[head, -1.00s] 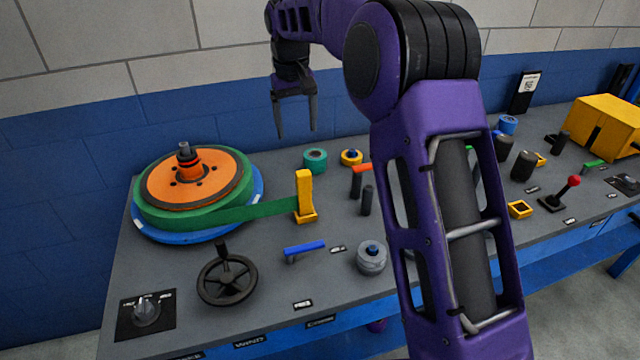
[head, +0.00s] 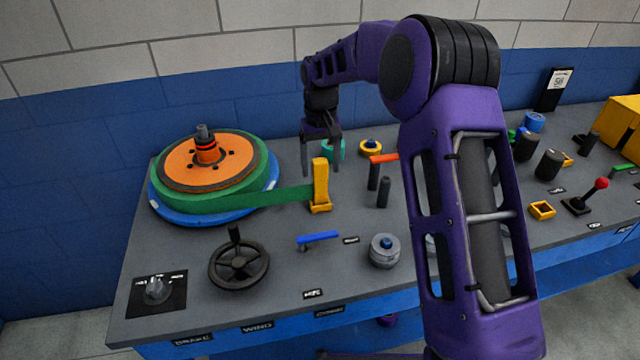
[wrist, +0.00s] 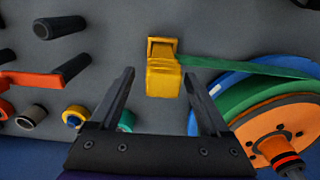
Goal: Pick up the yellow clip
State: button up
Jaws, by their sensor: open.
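The yellow clip (head: 320,184) stands upright on the grey bench top, at the end of a green band (head: 280,196) that runs from the reel on the left. In the wrist view the yellow clip (wrist: 163,72) lies ahead of the fingertips, between their lines. My gripper (head: 322,172) is open and empty. In the head view its fingers point down, above and seemingly behind the clip. In the wrist view the two fingers (wrist: 158,78) are spread wider than the clip and do not appear to touch it.
The orange and green reel (head: 205,165) sits on a blue disc at the left. A teal roll (head: 333,150) is partly hidden behind my gripper. An orange-handled lever (head: 385,158) and a black post (head: 384,192) stand right of the clip. A blue lever (head: 318,237) and handwheel (head: 239,263) are in front.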

aim_at(320, 182)
jog(key=shift+s+f, duration=0.15)
jog(key=shift+f, duration=1.2)
jog(key=shift+s+f, duration=0.15)
jog(key=shift+f, duration=1.15)
jog(key=shift+a, duration=0.1)
grip_shut()
